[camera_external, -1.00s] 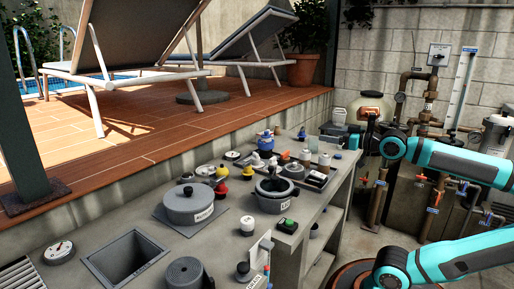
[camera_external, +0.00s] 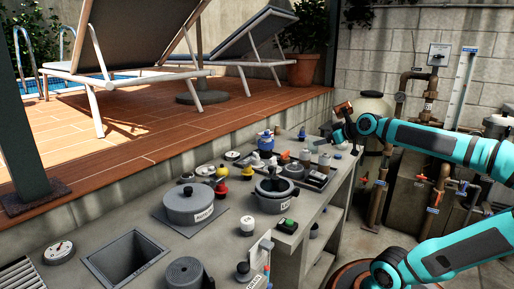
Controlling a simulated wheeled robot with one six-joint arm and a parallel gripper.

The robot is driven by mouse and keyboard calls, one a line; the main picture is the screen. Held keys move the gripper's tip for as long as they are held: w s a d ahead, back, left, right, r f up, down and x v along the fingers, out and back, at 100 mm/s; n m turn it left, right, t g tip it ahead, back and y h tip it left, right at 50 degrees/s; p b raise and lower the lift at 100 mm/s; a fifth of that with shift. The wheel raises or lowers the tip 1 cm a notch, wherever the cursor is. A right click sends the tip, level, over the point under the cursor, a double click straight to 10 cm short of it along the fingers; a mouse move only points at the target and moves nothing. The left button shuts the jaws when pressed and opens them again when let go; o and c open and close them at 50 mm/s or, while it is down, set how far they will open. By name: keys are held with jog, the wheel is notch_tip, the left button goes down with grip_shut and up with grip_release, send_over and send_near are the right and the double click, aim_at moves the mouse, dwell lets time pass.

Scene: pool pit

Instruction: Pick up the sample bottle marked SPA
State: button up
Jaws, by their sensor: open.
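Several small sample bottles stand in a rack near the far end of the grey counter. My gripper (camera_external: 339,138) is open and empty, above the counter's far right end. In the picture it is just above and right of the bottles, apart from them.
A blue-topped device (camera_external: 265,142) stands left of the bottles.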

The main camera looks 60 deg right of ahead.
jog(key=s+d+f+g+y, duration=0.1)
jog(key=d+f+g+y, duration=0.15)
jog(key=d, duration=0.85)
jog(key=d+f+g+y, duration=0.1)
jog(key=d+f, duration=0.2)
jog(key=d, duration=0.7)
jog(key=s+d+n+t+y, duration=0.1)
jog(key=s+d+t, duration=0.1)
jog(key=s+d, duration=0.6)
jog(key=s+d+n+t, duration=0.25)
jog(key=s+d, duration=0.25)
jog(key=d, duration=0.6)
jog(key=shift+m, duration=0.45)
jog(key=x, duration=0.7)
jog(key=r+x, duration=0.1)
jog(key=x, duration=0.3)
jog(key=shift+w+a+f, duration=0.1)
jog(key=shift+w+a, duration=0.3)
jog(key=shift+w, duration=0.05)
jog(key=shift+r+x, duration=0.15)
jog(key=shift+x, duration=1.15)
jog(key=shift+r+x, duration=0.1)
jog(key=shift+x, duration=1.25)
jog(key=shift+a, duration=0.1)
jog(key=c, duration=1.2)
jog(key=shift+o, duration=0.2)
jog(key=shift+r, duration=0.2)
